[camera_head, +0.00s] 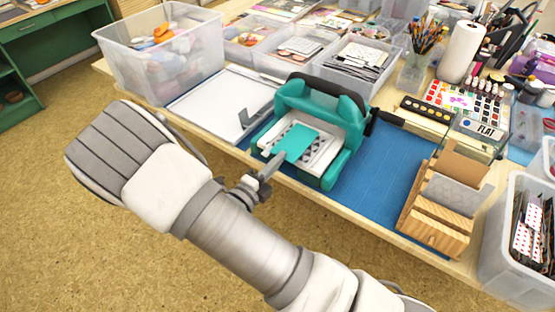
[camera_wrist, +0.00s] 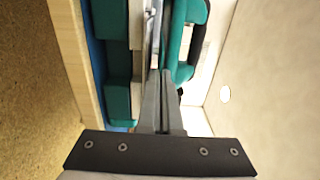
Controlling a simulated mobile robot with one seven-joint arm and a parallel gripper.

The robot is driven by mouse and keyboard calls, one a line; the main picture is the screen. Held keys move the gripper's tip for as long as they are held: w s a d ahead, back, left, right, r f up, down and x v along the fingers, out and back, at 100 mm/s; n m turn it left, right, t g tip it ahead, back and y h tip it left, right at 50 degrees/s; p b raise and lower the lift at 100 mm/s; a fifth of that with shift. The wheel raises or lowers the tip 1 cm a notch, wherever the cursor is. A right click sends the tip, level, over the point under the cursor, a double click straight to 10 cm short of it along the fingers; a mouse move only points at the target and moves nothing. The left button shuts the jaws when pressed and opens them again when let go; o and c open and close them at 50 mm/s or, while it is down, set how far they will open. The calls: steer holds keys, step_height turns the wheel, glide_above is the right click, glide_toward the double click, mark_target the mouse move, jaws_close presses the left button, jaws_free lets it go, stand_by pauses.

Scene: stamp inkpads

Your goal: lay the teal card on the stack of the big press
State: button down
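The big press (camera_head: 349,135) is a teal machine with a dark curved handle, standing on the blue mat at the table's front. On its white bed (camera_head: 322,158) lies a dark-patterned stack (camera_head: 270,142). The teal card (camera_head: 297,141) is over this stack, roughly flat; I cannot tell whether it touches. My gripper (camera_head: 277,161) is at the card's near left edge, its fingers closed together on it. In the wrist view the fingers (camera_wrist: 161,75) are close together, pointing into the press (camera_wrist: 188,35); the card is seen edge-on at most there.
A wooden rack (camera_head: 436,222) with brown and grey cards stands right of the press on the blue mat (camera_head: 384,184). A white board (camera_head: 214,100) lies to the left. Clear bins (camera_head: 160,75) and paint sets (camera_head: 468,98) crowd the back and sides.

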steer(key=shift+w+f, duration=0.1)
steer(key=shift+f, duration=0.3)
steer(key=shift+f+p, duration=0.4)
steer(key=shift+f, duration=0.05)
stand_by(1.2)
steer(key=c, duration=1)
jaws_free()
steer(key=p+v, duration=0.1)
steer(key=v, duration=0.4)
steer(key=p+v, duration=0.1)
steer(key=v, duration=1.6)
steer(key=shift+s+a, duration=0.1)
steer(key=shift+s, duration=0.1)
